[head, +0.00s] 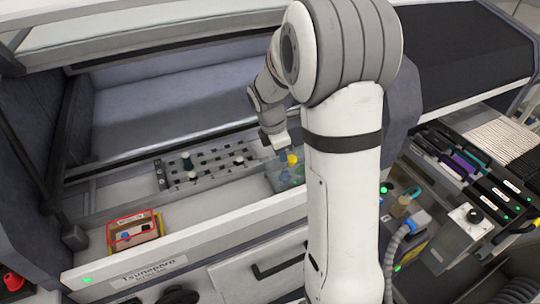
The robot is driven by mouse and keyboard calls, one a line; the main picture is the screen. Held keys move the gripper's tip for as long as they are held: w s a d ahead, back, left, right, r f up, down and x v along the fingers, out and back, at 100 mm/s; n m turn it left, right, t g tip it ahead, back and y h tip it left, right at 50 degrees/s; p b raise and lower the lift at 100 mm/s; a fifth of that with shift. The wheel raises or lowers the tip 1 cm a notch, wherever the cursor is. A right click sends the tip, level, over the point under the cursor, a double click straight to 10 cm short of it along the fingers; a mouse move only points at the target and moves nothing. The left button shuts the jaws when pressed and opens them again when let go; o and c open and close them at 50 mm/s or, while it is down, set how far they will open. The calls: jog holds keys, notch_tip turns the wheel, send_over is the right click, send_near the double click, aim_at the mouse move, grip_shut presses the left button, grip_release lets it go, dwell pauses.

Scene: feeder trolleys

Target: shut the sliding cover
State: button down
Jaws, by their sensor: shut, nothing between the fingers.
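A machine with a long open front fills the left and middle of the head view. A pale framed panel (150,20) runs along its top edge and looks like the sliding cover; it stands above the opening, with the inside bare to view. My gripper (281,147) is inside the opening, pointing down, and looks shut and empty. It is just above a small clear bluish box (284,177) with a yellow knob (292,158). My arm hides part of the opening, and I cannot tell whether the gripper touches anything.
A grey slotted rack (212,160) with several knobs stands left of my gripper. A red-and-yellow framed box (134,231) sits near the front ledge (190,240). At right is a bank of coloured feeders (465,160) and a blue plug (420,218) with a grey hose.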

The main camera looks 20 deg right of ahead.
jog(key=shift+s+d, duration=0.1)
jog(key=shift+d, duration=0.1)
jog(key=shift+a+r, duration=0.15)
jog(key=shift+a, duration=0.45)
jog(key=a+r, duration=0.5)
jog(key=r, duration=0.5)
jog(key=s+m+t+y, duration=0.2)
jog(key=s+m+t, duration=0.1)
jog(key=s+m, duration=1.4)
jog(key=s+a, duration=0.1)
jog(key=s, duration=0.3)
jog(key=shift+s+r+m+y, duration=0.3)
jog(key=shift+r+m, duration=0.05)
jog(key=shift+m, duration=0.05)
